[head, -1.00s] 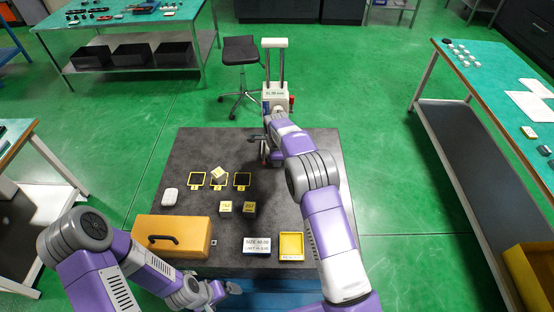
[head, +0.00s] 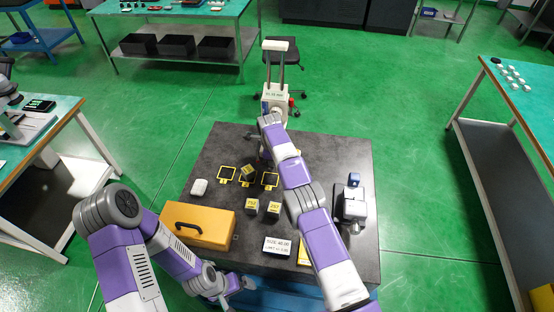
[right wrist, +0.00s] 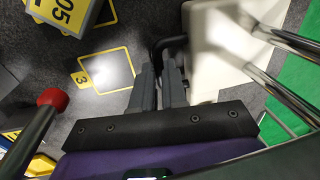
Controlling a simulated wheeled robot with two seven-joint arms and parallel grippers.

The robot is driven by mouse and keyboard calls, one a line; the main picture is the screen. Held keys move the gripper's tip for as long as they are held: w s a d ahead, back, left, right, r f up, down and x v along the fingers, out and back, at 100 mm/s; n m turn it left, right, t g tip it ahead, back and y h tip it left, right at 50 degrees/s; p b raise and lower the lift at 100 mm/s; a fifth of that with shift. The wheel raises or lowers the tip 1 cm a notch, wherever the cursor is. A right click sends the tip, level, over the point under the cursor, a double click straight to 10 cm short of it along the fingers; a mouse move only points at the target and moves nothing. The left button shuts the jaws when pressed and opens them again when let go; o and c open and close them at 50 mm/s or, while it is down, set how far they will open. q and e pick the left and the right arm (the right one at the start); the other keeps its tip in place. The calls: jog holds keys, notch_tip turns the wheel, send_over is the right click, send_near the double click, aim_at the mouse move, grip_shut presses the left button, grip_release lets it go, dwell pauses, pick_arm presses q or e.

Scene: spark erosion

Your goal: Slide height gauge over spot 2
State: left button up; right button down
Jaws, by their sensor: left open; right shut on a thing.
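The height gauge (head: 275,92), with a white top, two metal columns and a display, stands at the table's back edge. My right gripper (right wrist: 172,62) is shut on its dark handle (right wrist: 168,43); the gauge's white base (right wrist: 222,55) is beside the fingers. Three yellow-framed spots lie in a row. The middle one (head: 246,183), apparently spot 2, bears a tilted dark block (head: 250,171). The right spot (head: 270,180) is empty and reads 3 in the wrist view (right wrist: 105,72). My right arm hides the gauge's foot. My left gripper (head: 237,291) is open and empty at the front edge.
Two yellow-topped blocks (head: 251,204) (head: 273,208) stand before the spots. A yellow case (head: 205,223), a white rounded item (head: 199,187), a size sign (head: 277,246) and a grey device (head: 351,205) stand on the table (head: 335,155). A stool (head: 288,55) is behind the gauge.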

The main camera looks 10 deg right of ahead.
jog(key=shift+a+r, duration=0.1)
jog(key=c, duration=1.2)
grip_release()
jog(key=shift+o, duration=0.2)
notch_tip(320, 180, up, 7)
jog(key=s, duration=0.1)
jog(key=shift+s+r, duration=0.15)
jog(key=shift+r, duration=0.05)
jog(key=shift+a, duration=0.1)
